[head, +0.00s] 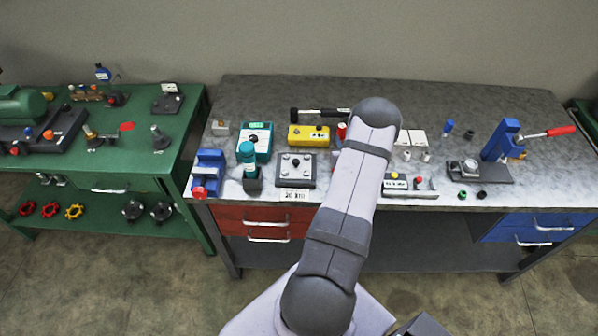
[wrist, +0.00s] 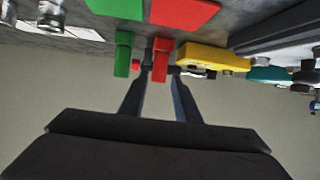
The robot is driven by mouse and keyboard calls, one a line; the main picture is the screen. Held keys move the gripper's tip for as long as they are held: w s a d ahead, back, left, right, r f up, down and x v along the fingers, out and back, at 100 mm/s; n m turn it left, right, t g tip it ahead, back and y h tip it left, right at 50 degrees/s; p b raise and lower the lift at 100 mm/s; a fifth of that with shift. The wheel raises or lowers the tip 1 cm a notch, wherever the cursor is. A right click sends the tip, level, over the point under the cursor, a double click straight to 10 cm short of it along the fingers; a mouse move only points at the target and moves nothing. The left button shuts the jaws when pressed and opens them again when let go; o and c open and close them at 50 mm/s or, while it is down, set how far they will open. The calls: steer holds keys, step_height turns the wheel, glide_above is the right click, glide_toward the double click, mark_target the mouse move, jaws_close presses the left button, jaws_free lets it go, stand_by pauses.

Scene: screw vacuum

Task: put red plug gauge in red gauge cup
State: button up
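My gripper (wrist: 161,72) shows in the wrist view with its two dark fingers apart. A red upright piece (wrist: 161,52) appears between or just beyond the fingertips; I cannot tell whether they touch it, or whether it is the red plug gauge or the red gauge cup. A flat red patch (wrist: 186,11) lies near it on the bench. In the head view, a red piece (head: 341,131) shows just left of my arm, which hides my gripper and the bench behind it.
A green upright piece (wrist: 123,54) stands close beside the fingers, near a flat green patch (wrist: 116,7). A yellow box (head: 308,136) and a black-handled tool (head: 318,113) are close on the left. White cards (head: 411,137) and small metal cylinders (head: 425,156) are on the right.

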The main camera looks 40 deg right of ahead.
steer(key=shift+w+a+r, duration=0.2)
steer(key=shift+w, duration=0.1)
steer(key=w+a+r+y, duration=0.1)
steer(key=w+a, duration=0.1)
steer(key=a, duration=0.1)
steer(key=w+a+r+n+g+y, duration=0.1)
steer(key=w+a, duration=0.1)
steer(key=a, duration=0.1)
steer(key=w+a+r+n, duration=0.1)
steer(key=w+a, duration=0.1)
steer(key=a, duration=0.1)
steer(key=shift+w+a+r+g+y, duration=0.2)
steer(key=shift+r+g+y, duration=0.1)
steer(key=shift+r+y, duration=0.1)
steer(key=a+r+n+g+y, duration=0.2)
steer(key=a+r+g+y, duration=0.15)
steer(key=a, duration=1.15)
steer(key=s+a+r+n+g+y, duration=0.1)
steer(key=s+a+r+n+g, duration=0.1)
steer(key=s+a, duration=0.8)
steer(key=s+a+r+n+g+y, duration=0.1)
steer(key=s+a+r+n+g, duration=0.1)
steer(key=s+a, duration=0.7)
steer(key=a+r+g, duration=0.1)
steer(key=a+r, duration=0.1)
steer(key=a, duration=0.3)
steer(key=shift+s+a+r, duration=0.2)
steer(key=shift+s+a, duration=0.05)
steer(key=shift+s, duration=0.15)
steer(key=shift+y, duration=0.25)
